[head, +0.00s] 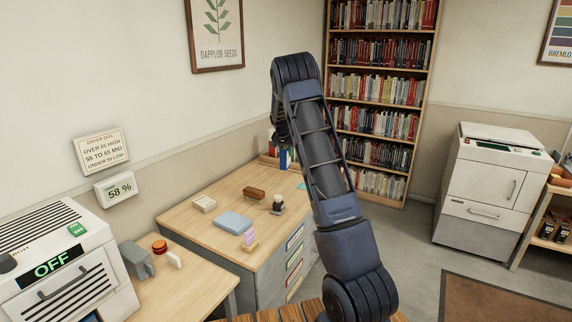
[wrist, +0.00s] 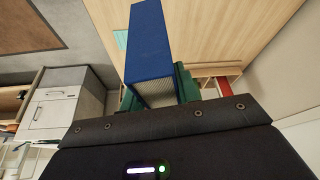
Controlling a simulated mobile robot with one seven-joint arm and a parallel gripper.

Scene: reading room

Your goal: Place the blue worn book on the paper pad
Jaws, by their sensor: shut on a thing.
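The blue worn book (wrist: 150,45) is held in my gripper (wrist: 158,88). In the wrist view its blue cover and pale page edges show between the green fingers. In the head view, my gripper (head: 279,140) is at the back of the desk, partly hidden by my arm, with a small blue patch of book (head: 284,158) below it. A flat teal sheet (head: 301,186), possibly the paper pad, lies on the desk right of my gripper; it also shows in the wrist view (wrist: 121,40). A light-blue flat block (head: 233,221) lies nearer the front.
A wooden holder (head: 268,161) stands at the desk's back edge, close to my gripper. A brown block (head: 254,192), a small stamp-like object (head: 277,204), a cream block (head: 204,203) and pink blocks (head: 249,238) stand on the desk (head: 185,225). Bare wood lies between them.

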